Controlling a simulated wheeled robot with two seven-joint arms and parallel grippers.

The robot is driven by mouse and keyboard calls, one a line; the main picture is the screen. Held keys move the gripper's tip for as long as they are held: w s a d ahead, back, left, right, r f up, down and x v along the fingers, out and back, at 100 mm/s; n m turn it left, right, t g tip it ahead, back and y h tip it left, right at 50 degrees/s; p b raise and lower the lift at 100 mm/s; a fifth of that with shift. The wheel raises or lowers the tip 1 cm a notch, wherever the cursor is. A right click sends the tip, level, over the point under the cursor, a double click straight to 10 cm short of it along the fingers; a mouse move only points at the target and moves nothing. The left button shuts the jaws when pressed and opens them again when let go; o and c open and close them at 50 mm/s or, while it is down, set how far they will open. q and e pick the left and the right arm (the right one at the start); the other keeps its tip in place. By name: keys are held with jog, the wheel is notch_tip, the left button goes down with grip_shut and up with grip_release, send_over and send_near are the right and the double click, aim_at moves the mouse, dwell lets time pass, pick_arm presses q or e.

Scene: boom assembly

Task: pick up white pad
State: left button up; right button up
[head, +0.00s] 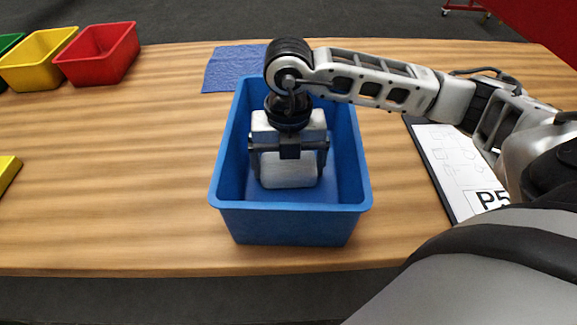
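A white pad (288,174) is in the blue bin (290,222), in the middle of the head view. My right gripper (289,165) reaches down into the bin from above. Its two dark fingers stand on the left and right sides of the pad, very close to it. I cannot tell whether they press on it or whether the pad rests on the bin floor. The gripper body hides the upper part of the pad. My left gripper is not in view.
The blue bin's walls surround my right gripper. A blue cloth (232,68) lies behind the bin. Yellow (38,62) and red (98,56) bins stand at the back left. A clipboard with paper (450,165) lies at the right. The wooden table left of the blue bin is mostly clear.

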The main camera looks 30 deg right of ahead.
aim_at(289, 162)
notch_tip(289, 162, up, 10)
jog(key=shift+r, duration=0.1)
dwell(0.6)
